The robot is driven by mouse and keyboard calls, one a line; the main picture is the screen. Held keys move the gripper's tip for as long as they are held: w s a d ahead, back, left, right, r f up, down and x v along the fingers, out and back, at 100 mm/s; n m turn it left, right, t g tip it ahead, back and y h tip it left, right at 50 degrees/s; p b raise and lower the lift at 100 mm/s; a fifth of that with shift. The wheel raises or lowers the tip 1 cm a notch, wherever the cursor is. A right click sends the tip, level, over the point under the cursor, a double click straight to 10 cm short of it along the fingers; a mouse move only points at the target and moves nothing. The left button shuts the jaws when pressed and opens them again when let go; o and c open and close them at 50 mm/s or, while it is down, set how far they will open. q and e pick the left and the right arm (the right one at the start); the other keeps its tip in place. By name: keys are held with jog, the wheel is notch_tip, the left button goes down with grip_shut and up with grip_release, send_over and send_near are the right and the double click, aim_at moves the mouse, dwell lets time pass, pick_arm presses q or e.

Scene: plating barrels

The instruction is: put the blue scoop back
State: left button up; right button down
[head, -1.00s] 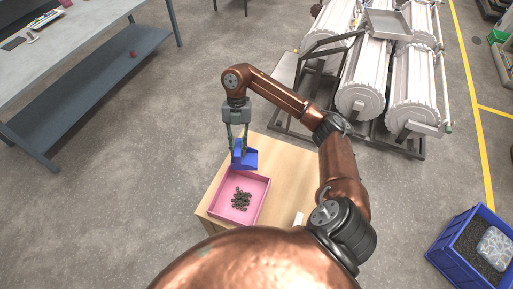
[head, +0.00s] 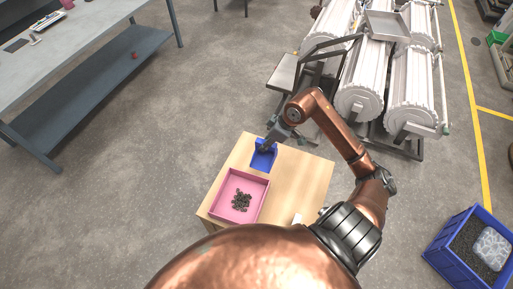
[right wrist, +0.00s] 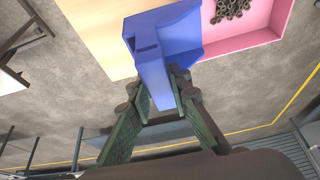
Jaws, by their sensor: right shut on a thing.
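The blue scoop (head: 262,158) is at the far edge of a small wooden table, beyond the pink tray. My right gripper (head: 268,146) is shut on it. In the right wrist view the scoop (right wrist: 166,45) shows large, its narrow end between the fingers of my right gripper (right wrist: 165,95). I cannot tell whether the scoop touches the table top. The pink tray (head: 259,201) holds several small dark parts (head: 241,200). My left gripper is not in view.
The wooden table (head: 300,172) has bare top right of the tray, with a small white item near its front. White plating barrels (head: 362,90) stand on a dark frame behind right. A blue crate (head: 452,250) of dark pieces stands at lower right. A grey bench (head: 60,45) is at upper left.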

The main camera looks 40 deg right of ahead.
jog(key=w+d+f+p, duration=0.1)
jog(key=w+d+f, duration=0.1)
jog(key=w+f, duration=0.2)
jog(key=w+d+f+p, duration=0.1)
jog(key=w+d+f, duration=0.1)
jog(key=w+f, duration=0.2)
jog(key=w+d+f+p, duration=0.1)
jog(key=w+d+f, duration=0.1)
jog(key=w+f, duration=0.2)
jog(key=shift+w+d+f+p, duration=0.1)
jog(key=shift+d+f+p, duration=0.05)
jog(key=shift+f+p, duration=0.15)
jog(key=shift+f, duration=0.15)
jog(key=c, duration=1.8)
grip_release()
jog(key=b+v, duration=0.2)
jog(key=v, duration=1)
jog(key=shift+d, duration=0.1)
